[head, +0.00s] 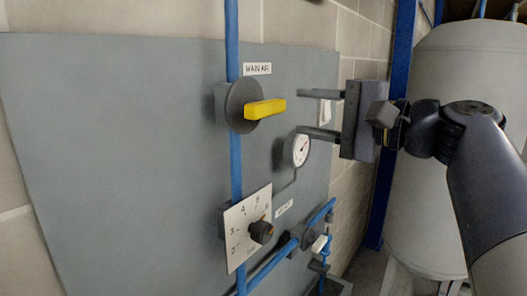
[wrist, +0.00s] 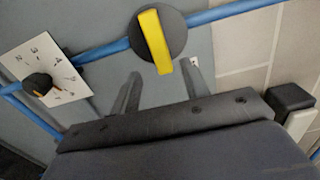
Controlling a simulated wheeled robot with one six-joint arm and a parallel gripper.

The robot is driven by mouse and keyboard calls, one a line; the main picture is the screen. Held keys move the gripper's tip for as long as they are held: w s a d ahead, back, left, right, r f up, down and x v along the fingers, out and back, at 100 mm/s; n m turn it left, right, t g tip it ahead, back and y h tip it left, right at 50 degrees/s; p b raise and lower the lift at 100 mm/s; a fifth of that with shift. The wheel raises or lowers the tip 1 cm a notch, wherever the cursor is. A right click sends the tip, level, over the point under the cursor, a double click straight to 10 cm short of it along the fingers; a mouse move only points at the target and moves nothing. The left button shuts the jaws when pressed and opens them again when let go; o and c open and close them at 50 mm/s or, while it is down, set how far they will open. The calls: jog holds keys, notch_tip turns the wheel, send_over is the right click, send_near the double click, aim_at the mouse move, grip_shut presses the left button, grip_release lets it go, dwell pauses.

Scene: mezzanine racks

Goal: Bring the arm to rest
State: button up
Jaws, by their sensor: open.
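My gripper (head: 318,114) is open and empty. In the head view its two fingers point left, toward the grey panel, to the right of the yellow valve handle (head: 265,109) and apart from it. In the wrist view my gripper (wrist: 128,95) shows its two fingers pointing up toward the panel. The yellow handle (wrist: 155,42) stands beyond them on its dark round base, on a blue pipe. My arm (head: 485,180) reaches in from the right side of the head view.
The grey panel (head: 100,130) carries a white gauge (head: 299,150), a dial plate with a black knob (head: 261,232), and a blue pipe (head: 236,175). A small valve (head: 320,243) sits lower right. A large pale tank (head: 430,220) stands behind my arm, beside a blue post (head: 379,205).

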aim_at(276, 107)
jog(key=p+x, duration=0.2)
jog(key=x, duration=0.6)
jog(key=shift+a, duration=0.1)
jog(key=shift+s+d, duration=0.15)
jog(key=shift+d, duration=0.25)
jog(key=b+v, duration=0.3)
jog(key=v, duration=0.7)
jog(key=p+x, duration=0.3)
jog(key=x, duration=0.7)
jog(key=shift+a+r, duration=0.15)
jog(key=shift+a, duration=0.1)
jog(key=shift+w+a, duration=0.2)
jog(key=shift+w, duration=0.05)
jog(key=shift+s+d+n+b, duration=0.1)
jog(key=shift+n+b, duration=0.2)
jog(key=shift+n, duration=0.9)
jog(key=shift+r+n, duration=0.2)
jog(key=shift+n, duration=1.4)
